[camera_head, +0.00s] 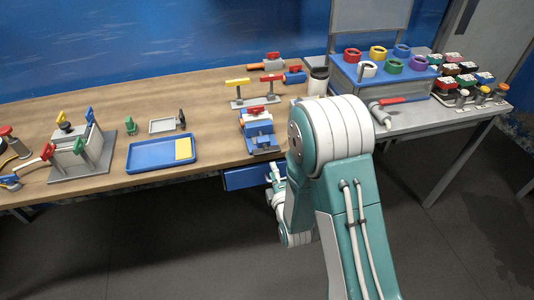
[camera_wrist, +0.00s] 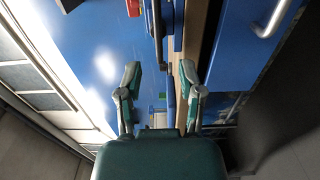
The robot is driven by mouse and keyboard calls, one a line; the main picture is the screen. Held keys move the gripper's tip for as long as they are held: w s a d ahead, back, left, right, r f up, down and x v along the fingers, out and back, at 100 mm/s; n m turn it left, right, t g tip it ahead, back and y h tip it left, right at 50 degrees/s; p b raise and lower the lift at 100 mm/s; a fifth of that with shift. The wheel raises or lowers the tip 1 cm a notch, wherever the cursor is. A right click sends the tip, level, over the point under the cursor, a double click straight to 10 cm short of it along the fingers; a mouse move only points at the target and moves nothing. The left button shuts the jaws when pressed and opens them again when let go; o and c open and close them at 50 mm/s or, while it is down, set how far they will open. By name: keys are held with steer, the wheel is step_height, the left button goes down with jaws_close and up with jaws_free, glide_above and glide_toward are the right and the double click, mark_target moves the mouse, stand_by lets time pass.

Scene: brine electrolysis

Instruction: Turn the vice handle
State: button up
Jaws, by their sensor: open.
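The blue vice (camera_head: 258,130), with a red part on top, stands at the front edge of the wooden bench. A dark part of it projects at the front, where I take the vice handle to be. In the wrist view, a blue and red part of what looks like the vice (camera_wrist: 166,18) shows at the top, ahead of my fingers. A thin dark bar (camera_wrist: 171,75) runs beyond the gap between them; I cannot tell if it is the handle. My gripper (camera_wrist: 160,76) is open and empty, with its fingers apart. In the head view my arm hides much of it.
A blue drawer (camera_head: 241,178) sits below the wooden bench (camera_head: 215,148); its metal handle (camera_wrist: 270,20) shows in the wrist view. A blue tray (camera_head: 150,160) lies left of the vice. Valves and a white-lidded jar (camera_head: 318,80) stand behind it. The floor in front is clear.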

mark_target(266, 150)
steer(key=x, duration=0.9)
steer(key=shift+d, duration=0.1)
jaws_close()
